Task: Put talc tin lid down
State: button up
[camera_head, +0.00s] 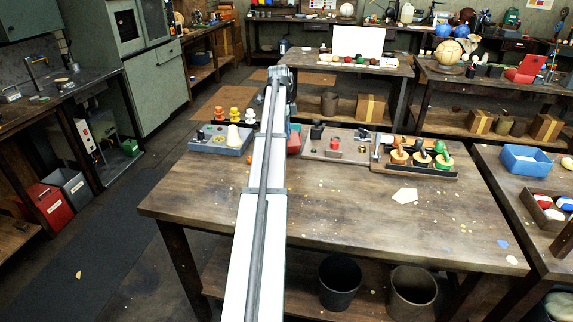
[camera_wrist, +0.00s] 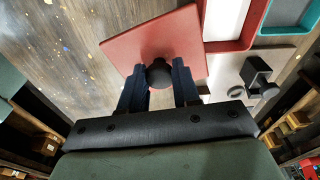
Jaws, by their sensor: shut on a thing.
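In the wrist view the lid (camera_wrist: 125,45) is a flat red square plate with a round black knob (camera_wrist: 158,73) in its middle. My gripper (camera_wrist: 159,80) has its two dark blue fingers on either side of the knob, shut on it. The lid lies turned at an angle to the trays near it. I cannot tell whether it touches the table (camera_wrist: 60,60) below. In the head view my arm hides most of the gripper and lid. No talc tin can be made out for sure.
A red-rimmed tray (camera_wrist: 243,35) and a teal-rimmed tray (camera_wrist: 290,28) lie close to the lid. A pale board (camera_head: 335,150) with a black fixture (camera_wrist: 257,72) is beside them. A blue-grey tray (camera_head: 220,139) stands left of my arm. The front of the table (camera_head: 340,210) is mostly clear.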

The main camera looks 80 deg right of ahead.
jog(key=m, duration=0.3)
jog(key=shift+a, duration=0.1)
jog(key=shift+f, duration=5)
jog(key=shift+f, duration=0.15)
jog(key=o, duration=1.1)
jog(key=shift+c, duration=0.2)
jog(key=r, duration=0.4)
jog(key=w+r, duration=0.1)
jog(key=r, duration=0.7)
jog(key=shift+w+r, duration=0.1)
jog(key=shift+w, duration=0.1)
jog(key=shift+w, duration=0.1)
